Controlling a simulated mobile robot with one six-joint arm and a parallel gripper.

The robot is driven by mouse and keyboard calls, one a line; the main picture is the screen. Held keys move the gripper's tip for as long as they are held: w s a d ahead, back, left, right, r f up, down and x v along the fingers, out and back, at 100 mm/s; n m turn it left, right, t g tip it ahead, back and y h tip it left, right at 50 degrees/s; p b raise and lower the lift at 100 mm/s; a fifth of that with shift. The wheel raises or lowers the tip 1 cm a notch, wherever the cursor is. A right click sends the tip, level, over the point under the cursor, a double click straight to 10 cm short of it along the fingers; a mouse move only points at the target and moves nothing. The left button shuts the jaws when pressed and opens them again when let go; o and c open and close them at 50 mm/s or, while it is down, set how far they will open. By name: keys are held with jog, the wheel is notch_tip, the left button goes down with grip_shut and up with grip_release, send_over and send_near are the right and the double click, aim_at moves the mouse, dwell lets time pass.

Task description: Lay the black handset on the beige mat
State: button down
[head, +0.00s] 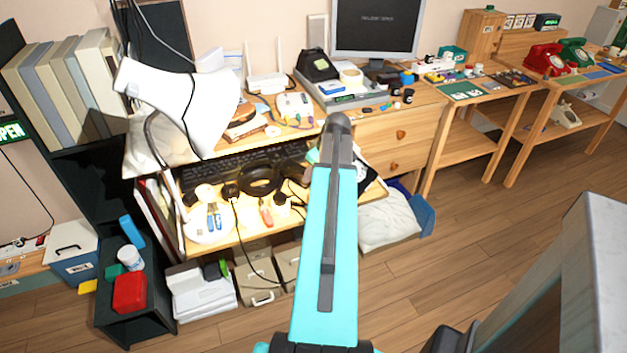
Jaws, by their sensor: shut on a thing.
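A black dial phone (318,66) stands at the back of the desk, left of the monitor. I cannot make out whether a handset lies on it. I cannot pick out the black handset or the beige mat for sure. My cyan arm rises from the bottom middle across the desk front and covers part of it. My gripper does not show; the arm probably hides it. Small dark and white shapes show just right of the arm, too unclear to name.
The wooden desk carries a monitor (376,28), a white lamp (190,95), a router (266,80) and black headphones (260,180). A red phone (545,60) and a green phone (575,52) stand on the far right table. The floor (470,235) right of the desk is clear.

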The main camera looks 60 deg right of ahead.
jog(key=shift+f, duration=1.85)
jog(key=shift+f, duration=0.15)
jog(key=c, duration=1.4)
grip_release()
jog(key=shift+c, duration=0.2)
jog(key=shift+b+v, duration=0.3)
jog(key=shift+v, duration=5.85)
jog(key=shift+w, duration=0.1)
